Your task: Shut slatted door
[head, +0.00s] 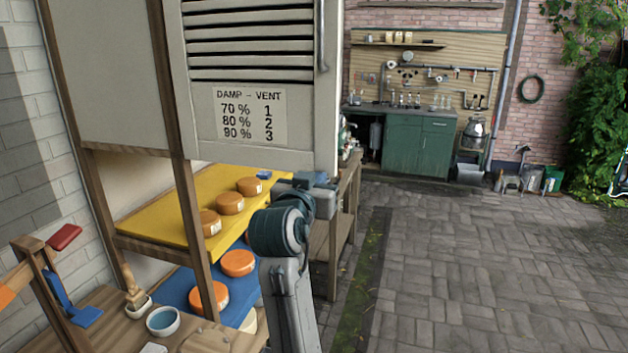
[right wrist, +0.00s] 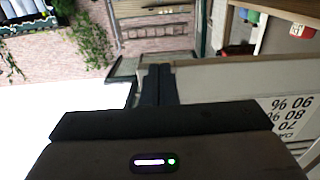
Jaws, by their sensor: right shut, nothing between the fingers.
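The slatted door (head: 250,80) is a pale panel with louvres, a humidity label and a metal handle (head: 322,36) near its right edge. It stands in front of the upper right of the wooden shelf; its lower edge hangs above the cheeses. My right gripper (head: 318,190) is just under the door's lower right corner, partly hidden by its own arm. In the right wrist view its dark fingers (right wrist: 158,85) are together and empty, beside the door (right wrist: 225,82), whose label shows upside down. I cannot tell whether they touch it. My left gripper is not in view.
Orange cheeses (head: 230,203) lie on a yellow board (head: 180,210) and a blue one. A wooden bench (head: 130,320) with a small bowl (head: 163,321) is at front left. Open paving (head: 480,260) lies to the right, with a green cabinet (head: 418,150) at the back.

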